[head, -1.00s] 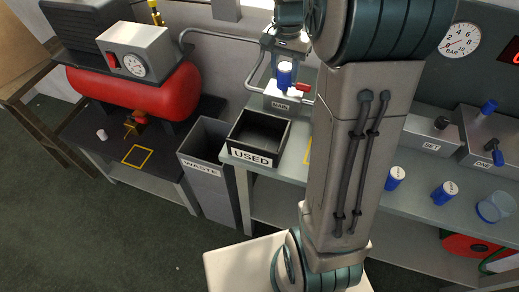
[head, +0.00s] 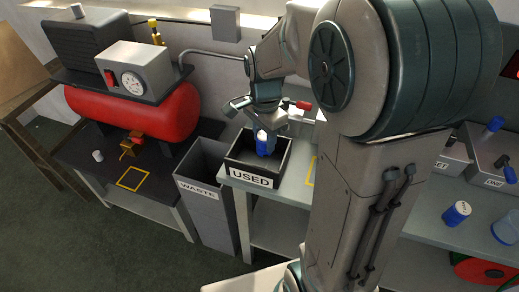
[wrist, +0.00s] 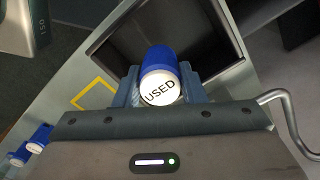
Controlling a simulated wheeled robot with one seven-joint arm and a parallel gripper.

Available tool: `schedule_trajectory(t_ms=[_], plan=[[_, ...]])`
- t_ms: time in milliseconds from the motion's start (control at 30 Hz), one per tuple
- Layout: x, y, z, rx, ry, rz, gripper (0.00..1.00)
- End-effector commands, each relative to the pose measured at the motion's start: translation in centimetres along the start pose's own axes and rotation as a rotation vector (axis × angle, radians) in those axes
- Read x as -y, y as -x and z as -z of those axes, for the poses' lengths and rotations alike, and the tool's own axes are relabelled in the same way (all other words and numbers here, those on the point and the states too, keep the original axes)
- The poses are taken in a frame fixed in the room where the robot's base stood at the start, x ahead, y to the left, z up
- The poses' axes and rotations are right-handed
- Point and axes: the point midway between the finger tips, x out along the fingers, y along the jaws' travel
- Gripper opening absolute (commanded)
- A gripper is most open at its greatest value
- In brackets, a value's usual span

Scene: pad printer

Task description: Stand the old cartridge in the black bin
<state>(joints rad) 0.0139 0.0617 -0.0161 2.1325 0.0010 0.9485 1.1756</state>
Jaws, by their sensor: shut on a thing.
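The old cartridge (head: 264,143) is a blue cylinder with a white end. In the wrist view its end, marked USED, faces the camera (wrist: 160,88). My gripper (head: 268,128) is shut on it, with a finger on each side. The black bin (head: 250,179), labelled USED, is an open square box on the bench. In the head view the cartridge appears upright over or partly inside the bin. In the wrist view the dark bin interior (wrist: 205,40) lies behind it. The cartridge's lower end is hidden, so I cannot tell whether it touches the floor.
A tall grey WASTE bin (head: 207,213) stands just left of the bench. A red tank (head: 135,110) stands further left. Blue cartridges stand on the bench to the right, one of them (head: 457,213) near a clear cup (head: 505,230). A yellow outlined square (wrist: 93,93) lies beside the black bin.

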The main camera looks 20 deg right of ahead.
Motion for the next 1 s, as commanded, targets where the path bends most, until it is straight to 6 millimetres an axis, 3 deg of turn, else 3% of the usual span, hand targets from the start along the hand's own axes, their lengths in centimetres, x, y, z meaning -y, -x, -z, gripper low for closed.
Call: schedule_trajectory(t_ms=[167,433,867,900,967,1000], plan=[[0.9,-0.9,-0.9,0.0,0.001,0.0,0.0],[0.9,-4.5,-0.9,0.0,0.0,-0.001,0.0],[0.9,-5.2,-0.9,0.0,0.001,0.001,0.0],[0.9,-5.2,-0.9,0.0,0.001,0.001,0.42],[0.9,-5.1,-0.9,0.0,0.001,0.001,0.59],[0.9,-5.1,-0.9,0.0,0.001,0.001,0.59]])
